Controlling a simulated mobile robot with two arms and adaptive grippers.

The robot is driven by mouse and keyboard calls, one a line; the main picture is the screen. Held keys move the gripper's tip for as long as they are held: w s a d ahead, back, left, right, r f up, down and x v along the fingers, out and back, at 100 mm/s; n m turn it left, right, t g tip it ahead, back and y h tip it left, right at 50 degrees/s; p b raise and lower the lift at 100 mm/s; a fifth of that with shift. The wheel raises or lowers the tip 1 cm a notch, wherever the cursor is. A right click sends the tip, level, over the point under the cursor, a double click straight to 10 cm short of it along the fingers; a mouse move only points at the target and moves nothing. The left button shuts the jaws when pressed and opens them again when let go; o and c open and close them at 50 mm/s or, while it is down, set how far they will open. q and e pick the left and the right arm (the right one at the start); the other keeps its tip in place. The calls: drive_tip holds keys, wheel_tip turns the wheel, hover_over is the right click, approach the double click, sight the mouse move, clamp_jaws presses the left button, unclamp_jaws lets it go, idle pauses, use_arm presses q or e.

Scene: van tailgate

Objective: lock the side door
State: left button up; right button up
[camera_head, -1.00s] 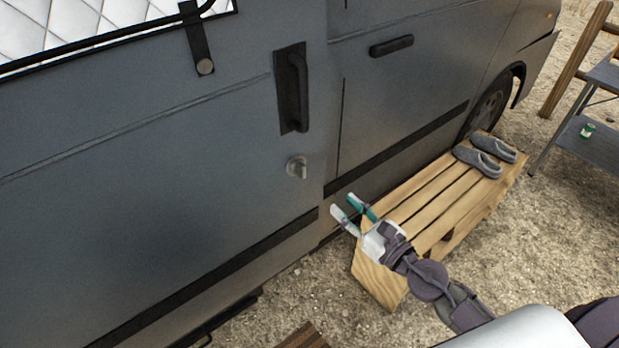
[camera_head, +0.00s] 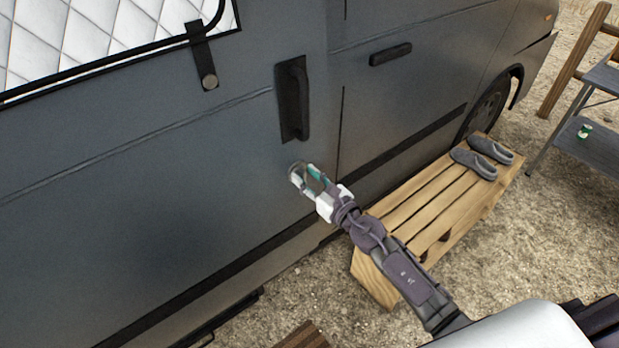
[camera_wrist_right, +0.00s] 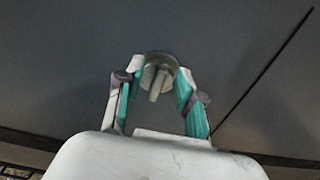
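The van's grey side door (camera_head: 150,200) fills the left of the head view and looks closed. Its round metal lock with a turn knob (camera_wrist_right: 157,76) sits below the black door handle (camera_head: 293,98). My right gripper (camera_head: 301,176) is at the lock, its fingers on either side of the knob. In the right wrist view the gripper (camera_wrist_right: 157,88) has its fingers apart, with the knob between the tips. The fingertips lie close to the lock's rim; I cannot tell if they touch it. In the head view the gripper mostly hides the lock. My left gripper is out of view.
A slatted wooden step (camera_head: 425,215) stands beside the van, with grey shoes (camera_head: 482,157) on it. A grey folding table (camera_head: 598,140) with a small green can (camera_head: 584,131) stands at the right. A quilted window cover (camera_head: 120,35) is at upper left.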

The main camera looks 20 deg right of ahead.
clamp_jaws()
drive_tip(key=shift+m, duration=0.4)
drive_tip(key=m, duration=0.3)
drive_tip(key=shift+d+p, duration=0.1)
drive_tip(key=shift+p, duration=0.2)
drive_tip(key=shift+w+d+f+m+p, duration=0.1)
drive_tip(key=shift+f+m+p, duration=0.2)
drive_tip(key=shift+m, duration=2.1)
drive_tip(key=shift+d+f+m+p, duration=0.15)
drive_tip(key=shift+m+p, duration=0.3)
drive_tip(key=shift+m, duration=1.95)
drive_tip(key=shift+w+f+m+p, duration=0.1)
drive_tip(key=shift+f+m+p, duration=0.2)
drive_tip(key=shift+m, duration=2.1)
drive_tip(key=shift+r, duration=0.1)
